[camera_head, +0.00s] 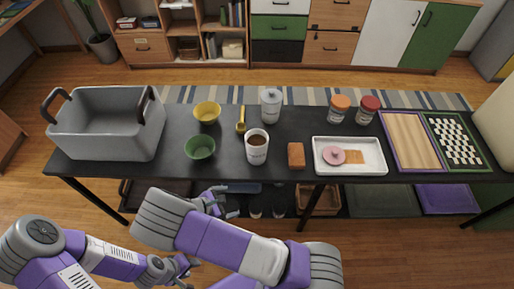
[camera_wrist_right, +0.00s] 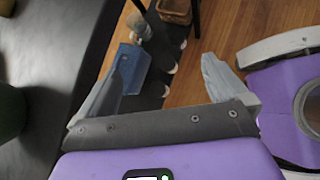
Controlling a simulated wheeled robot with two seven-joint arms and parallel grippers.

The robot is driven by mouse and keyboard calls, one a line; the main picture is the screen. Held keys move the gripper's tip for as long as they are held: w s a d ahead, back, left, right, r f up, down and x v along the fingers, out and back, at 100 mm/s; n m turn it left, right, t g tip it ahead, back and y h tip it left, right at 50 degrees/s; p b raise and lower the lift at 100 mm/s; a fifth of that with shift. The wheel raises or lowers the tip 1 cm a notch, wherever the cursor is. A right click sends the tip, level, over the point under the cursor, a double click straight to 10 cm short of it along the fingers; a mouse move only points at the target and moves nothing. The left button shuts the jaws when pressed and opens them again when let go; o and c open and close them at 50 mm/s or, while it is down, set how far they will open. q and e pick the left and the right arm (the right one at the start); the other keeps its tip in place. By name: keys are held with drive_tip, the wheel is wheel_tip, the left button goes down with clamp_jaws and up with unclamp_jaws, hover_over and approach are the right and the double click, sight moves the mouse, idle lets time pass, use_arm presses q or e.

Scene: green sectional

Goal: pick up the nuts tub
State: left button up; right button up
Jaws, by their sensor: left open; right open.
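A white tub (camera_head: 257,148) with brown contents on top and dark lettering stands upright on the black table, near its front middle. It looks like the nuts tub, but the lettering is too small to read. My right gripper (camera_head: 218,203) is open and empty in front of the table's front edge, below and left of the tub in the head view. Its spread fingers also show in the right wrist view (camera_wrist_right: 175,78), with nothing between them. My left gripper (camera_head: 182,267) is open, low in front of the table, far from the tub.
A yellow bowl (camera_head: 207,112), green bowl (camera_head: 200,148), yellow utensil (camera_head: 240,122) and lidded canister (camera_head: 271,105) surround the tub. A brown block (camera_head: 296,155) and white tray (camera_head: 370,143) lie right. A grey basket (camera_head: 105,135) stands left. The table edge (camera_wrist_right: 85,80) borders my right gripper.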

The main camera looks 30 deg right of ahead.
wheel_tip(320, 180, up, 3)
drive_tip(key=w+a+n+t+h, duration=0.1)
drive_tip(key=w+a+t, duration=0.1)
drive_tip(key=w, duration=0.1)
drive_tip(key=n+t+h+b, duration=0.2)
drive_tip(key=n+h+b, duration=0.15)
drive_tip(key=h, duration=0.35)
approach(262, 144)
drive_tip(key=shift+n, duration=0.25)
drive_tip(key=x, duration=0.3)
drive_tip(key=b+x, duration=0.1)
drive_tip(key=x, duration=0.2)
drive_tip(key=shift+s+d+r, duration=0.1)
drive_tip(key=shift+s, duration=0.1)
drive_tip(key=shift+w+d, duration=0.15)
drive_tip(key=shift+d, duration=0.1)
drive_tip(key=shift+r, duration=0.1)
drive_tip(key=shift+c, duration=0.3)
drive_tip(key=c, duration=1)
